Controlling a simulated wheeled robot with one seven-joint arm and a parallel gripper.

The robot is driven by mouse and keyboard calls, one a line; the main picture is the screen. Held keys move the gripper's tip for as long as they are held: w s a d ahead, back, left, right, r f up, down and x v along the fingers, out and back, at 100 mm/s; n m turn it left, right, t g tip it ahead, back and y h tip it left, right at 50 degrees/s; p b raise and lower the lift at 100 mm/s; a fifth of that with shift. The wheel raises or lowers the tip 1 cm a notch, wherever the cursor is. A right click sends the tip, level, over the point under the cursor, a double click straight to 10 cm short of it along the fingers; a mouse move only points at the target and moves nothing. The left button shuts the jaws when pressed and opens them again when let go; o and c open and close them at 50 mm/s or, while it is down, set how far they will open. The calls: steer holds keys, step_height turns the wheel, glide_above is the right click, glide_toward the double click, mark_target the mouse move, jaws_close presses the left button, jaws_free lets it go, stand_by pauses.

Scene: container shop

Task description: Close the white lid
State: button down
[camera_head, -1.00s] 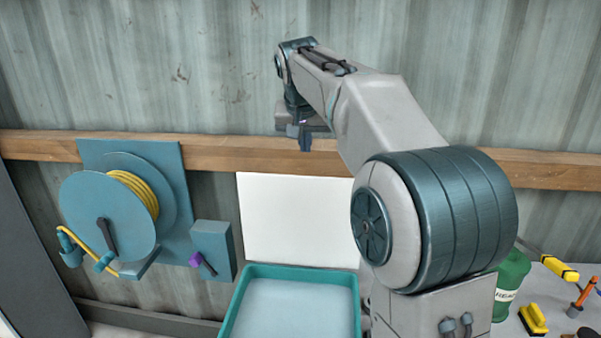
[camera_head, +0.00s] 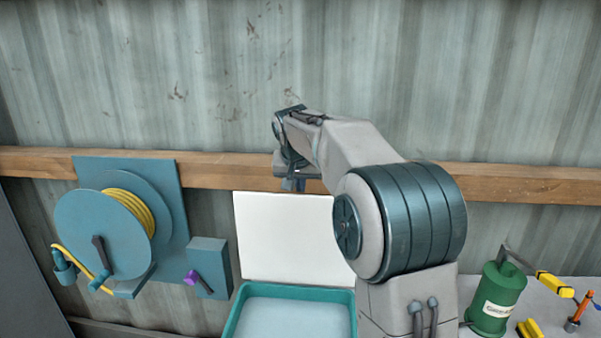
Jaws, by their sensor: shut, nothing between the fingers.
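The white lid (camera_head: 284,237) stands upright, open, at the back edge of a teal box (camera_head: 237,310) with a pale inside. My gripper (camera_head: 296,184) is at the far end of my arm, over the lid's top edge in the picture. It is small and shut, with nothing in it. I cannot tell whether it touches the lid. My arm covers the right side of the lid and the space beside the box.
A teal hose reel (camera_head: 105,235) with yellow hose and a teal wall box (camera_head: 208,267) with a purple knob are at left. A wooden rail (camera_head: 520,184) crosses the corrugated wall. At right, a bench (camera_head: 480,262) holds a green canister (camera_head: 497,298) and tools.

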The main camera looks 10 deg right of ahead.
steer(key=shift+s+a+f, duration=0.1)
steer(key=shift+s+a, duration=0.1)
steer(key=shift+s, duration=0.25)
steer(key=shift+s+a+f, duration=0.1)
steer(key=shift+s+a, duration=0.05)
steer(key=shift+s, duration=0.25)
steer(key=shift+s+f, duration=0.1)
steer(key=shift+s, duration=0.05)
